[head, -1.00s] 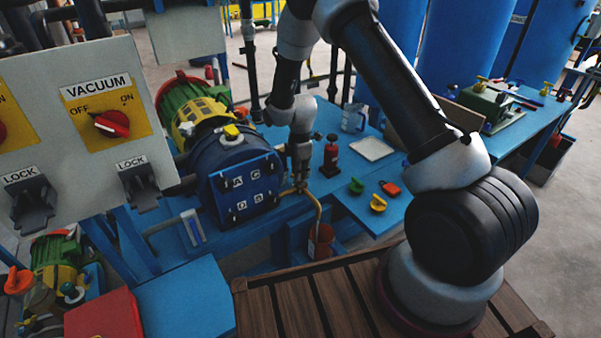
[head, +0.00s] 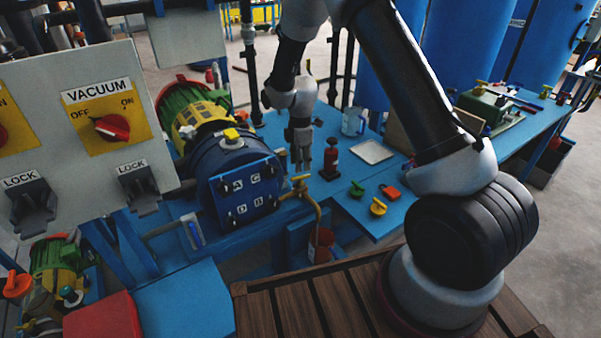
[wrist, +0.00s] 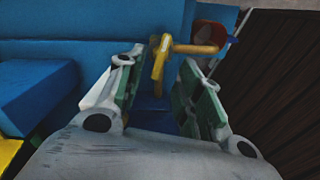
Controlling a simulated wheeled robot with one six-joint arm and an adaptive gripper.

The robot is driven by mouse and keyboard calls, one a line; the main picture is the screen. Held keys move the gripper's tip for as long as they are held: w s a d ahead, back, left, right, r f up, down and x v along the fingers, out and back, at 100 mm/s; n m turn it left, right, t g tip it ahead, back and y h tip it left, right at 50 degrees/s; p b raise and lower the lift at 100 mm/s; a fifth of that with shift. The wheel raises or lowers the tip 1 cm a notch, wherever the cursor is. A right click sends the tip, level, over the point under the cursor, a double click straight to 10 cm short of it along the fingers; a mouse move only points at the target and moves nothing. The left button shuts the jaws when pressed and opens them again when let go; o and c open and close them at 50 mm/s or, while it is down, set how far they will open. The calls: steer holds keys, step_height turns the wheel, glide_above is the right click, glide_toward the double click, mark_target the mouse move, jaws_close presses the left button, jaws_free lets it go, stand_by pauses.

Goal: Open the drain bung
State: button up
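A yellow handle (head: 300,179) sits on the brass drain pipe (head: 317,212) at the right of the blue autoclave vessel (head: 238,180). I take this handle for the drain bung; no label shows. My gripper (head: 301,169) points down just above and behind it in the head view. In the wrist view the fingers (wrist: 158,88) are spread, with nothing between their pads. The yellow handle (wrist: 160,57) stands just beyond the fingertips, near the middle of the gap, and the pipe runs right from it. Whether a fingertip touches the handle cannot be told.
A reddish bucket (head: 322,244) stands under the pipe's end. Loose green (head: 357,189), yellow (head: 378,207) and red (head: 390,192) pieces lie on the blue table. The vacuum panel (head: 90,130) fills the left.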

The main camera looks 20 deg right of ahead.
mark_target(301, 178)
step_height(301, 178, up, 6)
steer(key=shift+f, duration=0.2)
steer(key=s+d+m+g, duration=0.2)
steer(key=s+m, duration=0.4)
steer(key=s+d+r+m+t, duration=0.2)
steer(key=s+d+r+m, duration=0.2)
steer(key=s+r, duration=0.5)
steer(key=s+d+r+m+t, duration=0.2)
steer(key=s+d+r+m, duration=0.2)
steer(key=s+r, duration=0.5)
steer(key=s+d+r+m+t, duration=0.2)
steer(key=s+d+r+m, duration=0.2)
steer(key=s+r, duration=0.6)
steer(key=shift+d+m, duration=0.4)
steer(key=shift+d, duration=0.05)
